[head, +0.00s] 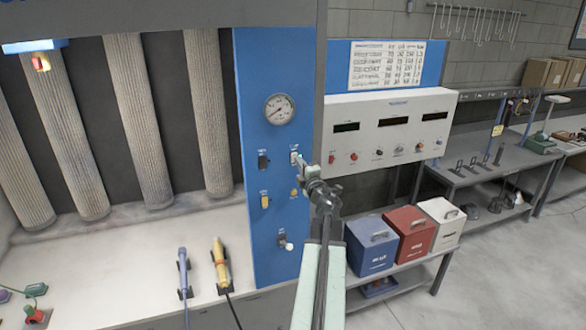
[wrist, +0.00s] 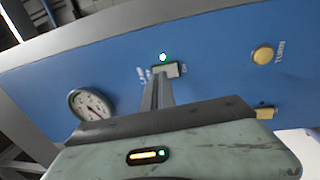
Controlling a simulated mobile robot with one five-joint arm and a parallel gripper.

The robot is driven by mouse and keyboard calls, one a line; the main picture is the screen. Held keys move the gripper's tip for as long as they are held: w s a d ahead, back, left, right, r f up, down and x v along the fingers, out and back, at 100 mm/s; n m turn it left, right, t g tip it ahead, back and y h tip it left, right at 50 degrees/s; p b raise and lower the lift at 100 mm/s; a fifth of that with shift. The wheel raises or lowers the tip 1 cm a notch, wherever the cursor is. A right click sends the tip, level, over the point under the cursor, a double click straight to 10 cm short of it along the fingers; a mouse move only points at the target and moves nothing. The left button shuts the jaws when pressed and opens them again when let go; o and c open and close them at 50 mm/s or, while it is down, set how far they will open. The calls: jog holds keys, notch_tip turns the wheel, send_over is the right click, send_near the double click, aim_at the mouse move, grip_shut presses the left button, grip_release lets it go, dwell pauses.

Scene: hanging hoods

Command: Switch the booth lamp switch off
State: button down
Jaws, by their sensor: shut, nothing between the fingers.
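The blue control panel (head: 255,90) carries several small switches and knobs. A pale switch (head: 294,157) sits at its upper right; it also shows in the wrist view (wrist: 172,69) with a lit green light (wrist: 163,57) beside it. Its label is too small to read, so I cannot confirm that it is the booth lamp switch. My gripper (head: 298,167) is shut and empty, with its tips at this switch. In the wrist view my gripper (wrist: 160,82) covers part of the switch; I cannot tell whether they touch or how the lever stands.
A round gauge (head: 280,109) is above. A dark switch (head: 263,161), a yellow switch (head: 265,201), a yellow knob (head: 294,193) and a pale knob (head: 285,243) are nearby. A white instrument box (head: 390,120) stands to the right.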

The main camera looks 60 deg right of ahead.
jog(key=shift+x, duration=0.85)
jog(key=shift+w+d+r, duration=0.15)
jog(key=shift+w+r, duration=0.05)
jog(key=shift+r, duration=0.1)
